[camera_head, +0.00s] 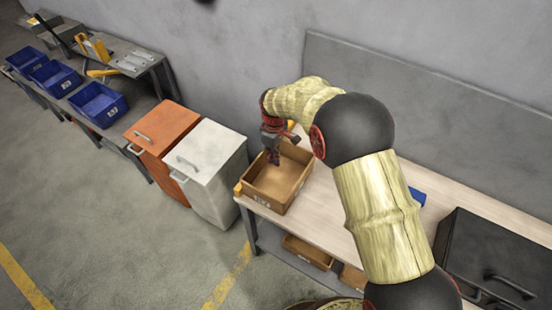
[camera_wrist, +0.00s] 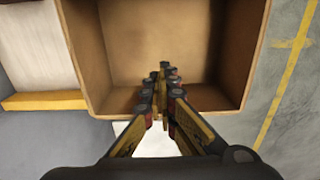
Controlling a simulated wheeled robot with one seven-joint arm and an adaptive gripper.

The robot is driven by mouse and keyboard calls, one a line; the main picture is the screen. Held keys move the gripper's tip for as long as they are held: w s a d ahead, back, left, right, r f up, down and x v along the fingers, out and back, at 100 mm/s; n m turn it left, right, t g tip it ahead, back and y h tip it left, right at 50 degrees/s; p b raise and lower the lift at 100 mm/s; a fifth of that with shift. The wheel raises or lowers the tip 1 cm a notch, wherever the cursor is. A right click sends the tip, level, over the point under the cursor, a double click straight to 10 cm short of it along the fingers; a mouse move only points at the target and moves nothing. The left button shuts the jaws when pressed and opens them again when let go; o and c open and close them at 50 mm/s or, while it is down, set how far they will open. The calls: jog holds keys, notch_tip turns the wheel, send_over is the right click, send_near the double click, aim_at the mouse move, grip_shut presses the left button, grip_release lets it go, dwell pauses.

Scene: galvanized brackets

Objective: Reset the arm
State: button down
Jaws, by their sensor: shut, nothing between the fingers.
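My gripper (camera_head: 273,157) hangs at the end of my arm over the open tan box on the workbench. In the wrist view my gripper (camera_wrist: 164,72) is shut, its fingertips together with nothing between them. The tan box (camera_head: 262,197) stands at the left end of the bench, and its inside looks empty in the wrist view (camera_wrist: 170,30). My arm bends above the bench and hides part of its top. No galvanized bracket can be made out in either view.
The wooden workbench (camera_head: 330,215) runs along the grey wall. A blue item (camera_head: 417,196) lies behind my arm, and a dark case (camera_head: 490,255) stands at right. White (camera_head: 212,170) and orange (camera_head: 160,130) cabinets stand left of the bench. Blue bins (camera_head: 98,103) are farther left. Floor in front is open.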

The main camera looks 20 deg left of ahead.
jog(key=shift+d+r, duration=0.1)
jog(key=shift+r, duration=0.15)
